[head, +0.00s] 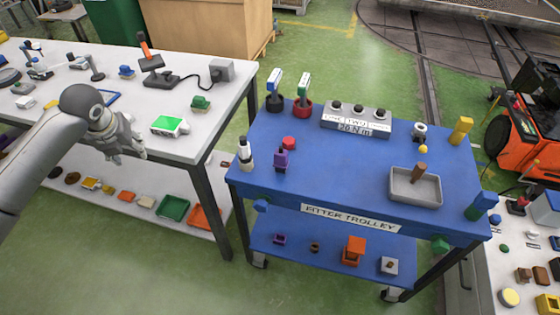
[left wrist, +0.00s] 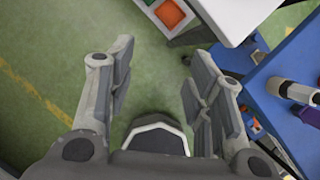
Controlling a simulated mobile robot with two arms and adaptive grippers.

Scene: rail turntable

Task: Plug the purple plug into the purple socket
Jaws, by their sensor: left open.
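A purple piece (head: 281,160) stands upright on the left part of the blue trolley top, beside a white-and-black bottle-like item (head: 245,153). It also shows at the right edge of the left wrist view (left wrist: 309,115). A smaller purple piece (head: 280,239) is on the trolley's lower shelf. I cannot tell from these views which is the plug and which the socket. My left gripper (head: 136,152) is open and empty, over the front edge of the white table, left of the trolley. In the left wrist view its fingers (left wrist: 158,85) are apart over green floor. My right gripper is out of view.
The blue trolley (head: 340,185) carries a red nut-like piece (head: 289,142), a grey tray (head: 415,188) and a grey torque box (head: 356,122). The white table (head: 215,105) holds several tools. Green floor lies between table and trolley.

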